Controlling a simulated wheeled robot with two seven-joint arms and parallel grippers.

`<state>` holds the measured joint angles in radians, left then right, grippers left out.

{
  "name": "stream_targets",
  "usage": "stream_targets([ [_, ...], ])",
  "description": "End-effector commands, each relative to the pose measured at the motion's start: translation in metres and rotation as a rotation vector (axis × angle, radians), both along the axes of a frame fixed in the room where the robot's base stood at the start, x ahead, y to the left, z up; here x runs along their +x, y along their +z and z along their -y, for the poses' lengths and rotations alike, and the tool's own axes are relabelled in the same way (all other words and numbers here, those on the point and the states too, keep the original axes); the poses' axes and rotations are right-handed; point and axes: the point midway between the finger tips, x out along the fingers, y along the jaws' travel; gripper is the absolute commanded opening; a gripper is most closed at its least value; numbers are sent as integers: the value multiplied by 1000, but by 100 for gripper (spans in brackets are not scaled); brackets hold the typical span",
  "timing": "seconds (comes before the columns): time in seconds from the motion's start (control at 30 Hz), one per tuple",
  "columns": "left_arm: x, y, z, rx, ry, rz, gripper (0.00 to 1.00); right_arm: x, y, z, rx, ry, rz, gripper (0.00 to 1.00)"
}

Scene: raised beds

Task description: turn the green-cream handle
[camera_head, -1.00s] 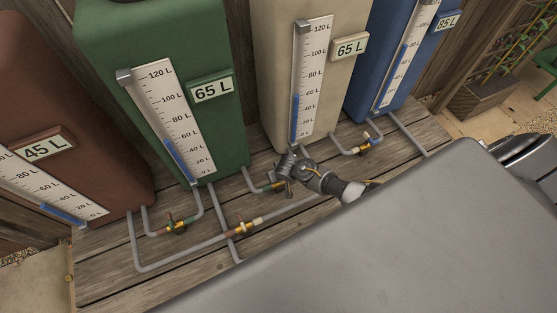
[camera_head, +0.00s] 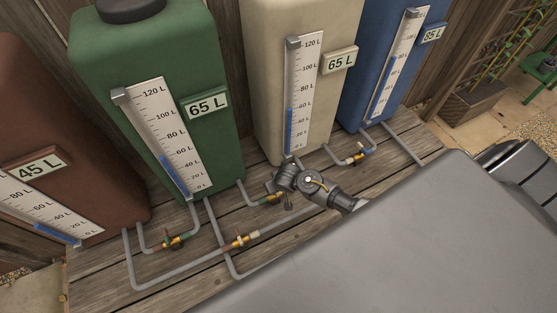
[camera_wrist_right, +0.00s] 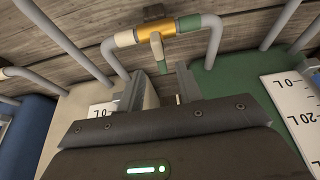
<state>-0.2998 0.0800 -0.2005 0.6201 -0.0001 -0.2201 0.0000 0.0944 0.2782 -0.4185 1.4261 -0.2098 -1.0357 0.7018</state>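In the head view my right gripper (camera_head: 276,186) is over this valve, in front of the cream tank (camera_head: 265,100), and hides the lever. My left gripper is not in view.
A green tank (camera_head: 150,60), a blue tank (camera_head: 365,80) and a brown tank (camera_head: 70,130) stand along the wooden deck (camera_head: 190,292). Other pipes carry similar valves: one at the left (camera_head: 174,241), one in the middle (camera_head: 239,241) and one at the right (camera_head: 358,155).

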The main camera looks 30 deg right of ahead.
Motion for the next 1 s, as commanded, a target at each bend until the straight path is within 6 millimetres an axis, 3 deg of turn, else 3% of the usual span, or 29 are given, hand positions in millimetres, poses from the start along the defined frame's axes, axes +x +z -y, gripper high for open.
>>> stream_targets([
  [0.1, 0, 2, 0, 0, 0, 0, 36, -8, 20, -1, 2, 0, 2, 36],
  [0.33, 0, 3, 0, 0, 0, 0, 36, -18, 43, -1, 1, -1, 0, 36],
  [1.0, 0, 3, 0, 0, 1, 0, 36, -19, 47, -1, 0, 0, 0, 36],
])
